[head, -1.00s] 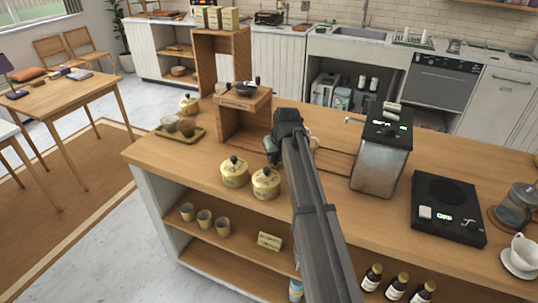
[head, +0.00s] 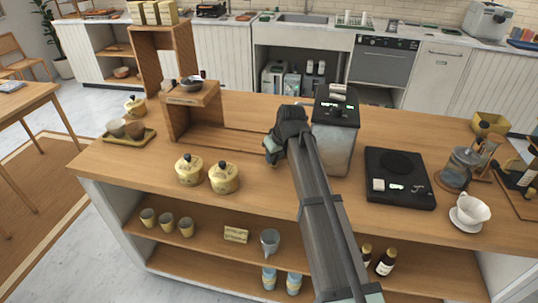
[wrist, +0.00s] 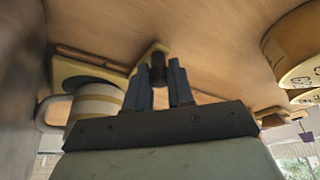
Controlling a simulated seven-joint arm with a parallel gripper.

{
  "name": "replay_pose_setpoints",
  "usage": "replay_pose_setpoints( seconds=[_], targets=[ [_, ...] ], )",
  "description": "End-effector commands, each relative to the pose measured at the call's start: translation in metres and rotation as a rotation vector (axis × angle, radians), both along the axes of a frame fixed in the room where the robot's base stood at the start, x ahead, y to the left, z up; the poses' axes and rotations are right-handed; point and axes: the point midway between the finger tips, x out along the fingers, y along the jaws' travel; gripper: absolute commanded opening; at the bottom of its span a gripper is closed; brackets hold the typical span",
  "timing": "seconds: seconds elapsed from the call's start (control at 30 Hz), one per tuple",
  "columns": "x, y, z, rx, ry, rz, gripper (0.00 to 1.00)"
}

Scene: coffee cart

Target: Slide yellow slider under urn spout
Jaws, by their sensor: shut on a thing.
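In the wrist view my gripper (wrist: 162,82) is shut on a dark upright knob with a yellowish base (wrist: 157,49). A striped cup (wrist: 98,103) with a grey handle stands to the left of the fingers, at a yellow plate (wrist: 78,72), which looks like the yellow slider, by a groove in the wood. In the head view my gripper (head: 275,152) is low over the counter, just left of the metal urn (head: 333,138). My gripper and arm hide the cup and slider there. The spout cannot be made out.
Two yellow lidded jars (head: 223,179) stand left of my arm, with a wooden stand (head: 190,97) behind them. A black hot plate (head: 412,192) lies right of the urn. In the wrist view yellow jars (wrist: 300,45) are close on the right.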

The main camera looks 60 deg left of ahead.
Motion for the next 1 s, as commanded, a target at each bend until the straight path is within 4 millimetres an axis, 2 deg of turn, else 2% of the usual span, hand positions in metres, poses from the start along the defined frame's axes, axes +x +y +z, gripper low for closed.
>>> replay_pose_setpoints(
  seconds=[0.27, 0.3, 0.57, 0.83, 1.0],
  targets=[
    [0.005, -0.004, 0.000, -0.005, -0.006, -0.007, 0.00],
    [0.005, -0.005, 0.000, -0.006, -0.007, -0.007, 0.23],
    [0.004, -0.004, 0.000, -0.005, -0.005, -0.005, 0.48],
    [0.003, -0.003, 0.001, -0.003, -0.004, -0.004, 0.48],
    [0.003, -0.008, 0.013, -0.001, -0.004, -0.004, 0.48]
  ],
)
